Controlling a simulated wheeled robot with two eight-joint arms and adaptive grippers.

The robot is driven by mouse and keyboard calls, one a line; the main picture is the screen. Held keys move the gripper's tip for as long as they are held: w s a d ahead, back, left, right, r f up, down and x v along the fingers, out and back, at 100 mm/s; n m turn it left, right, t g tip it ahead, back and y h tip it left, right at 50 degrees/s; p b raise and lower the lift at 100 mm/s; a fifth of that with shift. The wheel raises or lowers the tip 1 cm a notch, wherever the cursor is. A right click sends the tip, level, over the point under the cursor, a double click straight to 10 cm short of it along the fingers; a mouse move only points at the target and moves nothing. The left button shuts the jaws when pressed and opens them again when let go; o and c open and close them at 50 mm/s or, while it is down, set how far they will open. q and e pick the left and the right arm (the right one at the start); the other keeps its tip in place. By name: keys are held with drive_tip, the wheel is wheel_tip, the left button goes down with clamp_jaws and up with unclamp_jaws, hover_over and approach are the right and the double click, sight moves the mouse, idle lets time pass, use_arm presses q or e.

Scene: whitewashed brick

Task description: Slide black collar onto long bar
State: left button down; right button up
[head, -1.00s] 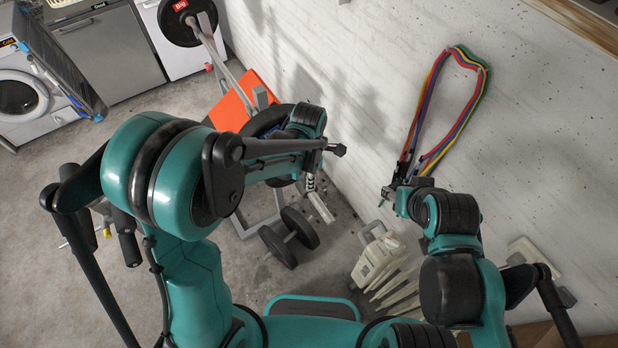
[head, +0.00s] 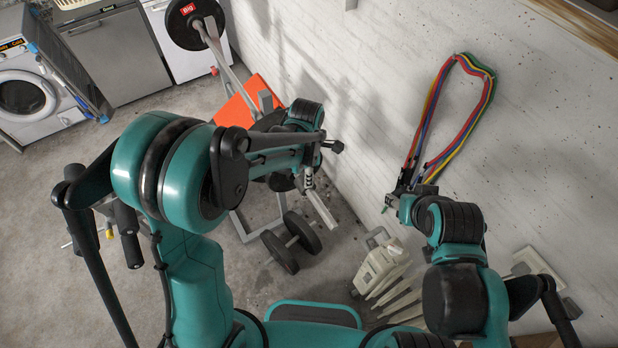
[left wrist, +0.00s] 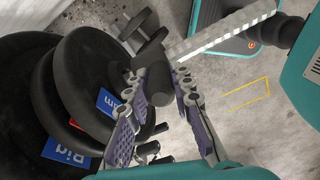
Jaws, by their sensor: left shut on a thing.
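The long bar (head: 228,70) is a barbell on a rack beside the wall. Its silver near end (head: 321,208) sticks out below my left gripper (head: 308,178). In the left wrist view the bar's bright end (left wrist: 225,32) slants to the upper right. There my left gripper (left wrist: 160,92) is shut on the black collar (left wrist: 158,84), which shows between the purple-padded fingers. The collar overlaps the inner part of the bar's end; I cannot tell whether it is around or beside it. My arm hides it in the head view. My right gripper (head: 392,203) is small, its fingers unclear.
Black weight plates (left wrist: 90,75) stand close left of my left gripper. A dumbbell (head: 290,243) lies on the floor below the bar end. An orange bench pad (head: 238,102) is behind. Coloured bands (head: 450,115) hang on the brick wall.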

use_arm(q)
drive_tip(key=shift+w+a, duration=0.55)
drive_tip(key=shift+w, duration=0.15)
drive_tip(key=c, duration=1.3)
unclamp_jaws()
drive_tip(key=shift+w, duration=0.1)
drive_tip(key=shift+o, duration=0.2)
drive_tip(key=shift+r, duration=0.1)
wheel_tip(320, 180, up, 12)
drive_tip(key=s+a+f+m+t+b, duration=0.3)
drive_tip(key=s+a+f+m+b, duration=0.2)
drive_tip(key=m, duration=0.5)
drive_tip(key=s+a+f+m+t+b, duration=0.4)
drive_tip(key=s+a+f+m+b, duration=0.2)
drive_tip(key=s+f+m+b, duration=0.2)
drive_tip(key=s+m+b, duration=0.2)
drive_tip(key=m, duration=0.1)
drive_tip(key=shift+m, duration=0.3)
